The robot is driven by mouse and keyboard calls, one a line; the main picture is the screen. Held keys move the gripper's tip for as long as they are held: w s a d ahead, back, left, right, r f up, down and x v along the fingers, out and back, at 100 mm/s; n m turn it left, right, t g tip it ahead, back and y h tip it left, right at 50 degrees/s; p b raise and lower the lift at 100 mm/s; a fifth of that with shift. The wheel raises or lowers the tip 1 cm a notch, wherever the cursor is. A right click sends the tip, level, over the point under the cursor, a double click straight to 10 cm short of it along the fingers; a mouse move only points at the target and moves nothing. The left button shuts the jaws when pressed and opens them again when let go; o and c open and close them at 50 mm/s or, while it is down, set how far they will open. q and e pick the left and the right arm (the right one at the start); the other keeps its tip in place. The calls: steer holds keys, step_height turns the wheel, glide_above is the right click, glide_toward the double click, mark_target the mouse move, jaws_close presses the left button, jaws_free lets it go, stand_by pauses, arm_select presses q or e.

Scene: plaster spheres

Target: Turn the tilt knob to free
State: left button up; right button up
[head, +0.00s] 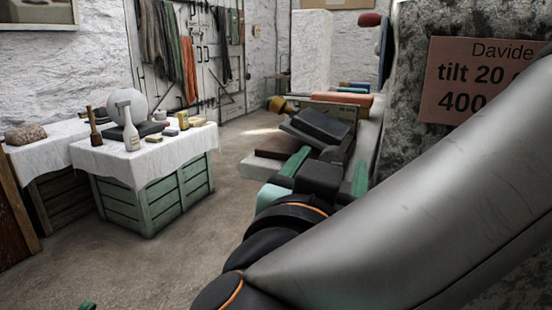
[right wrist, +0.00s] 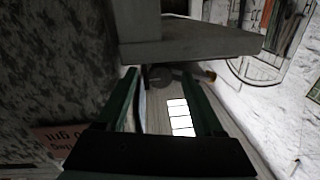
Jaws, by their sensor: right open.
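A pink card (head: 482,80) on the mottled grey block reads "Davide" and "tilt 20", partly cut off and covered by my arm. I cannot surely tell which part is the tilt knob. A yellow knob-like end (head: 278,104) sticks out left of a tilted black block (head: 318,128); a small yellow spot (right wrist: 210,75) shows in the right wrist view. A dark red rounded piece (head: 370,19) is higher up. My right gripper (head: 328,168) is open with nothing between its green fingers, short of the black block; its fingers (right wrist: 160,76) also show in the right wrist view. A green tip (head: 87,305), likely my left gripper, barely shows.
The mottled grey block (head: 415,45) stands close on the right. A cloth-covered green crate table (head: 150,195) with a white sphere (head: 129,104), bottle and mallet stands at left. An orange-red slab (head: 342,98) lies behind the black block. The floor (head: 185,255) between is clear.

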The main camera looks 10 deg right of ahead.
jaws_close()
stand_by(0.6)
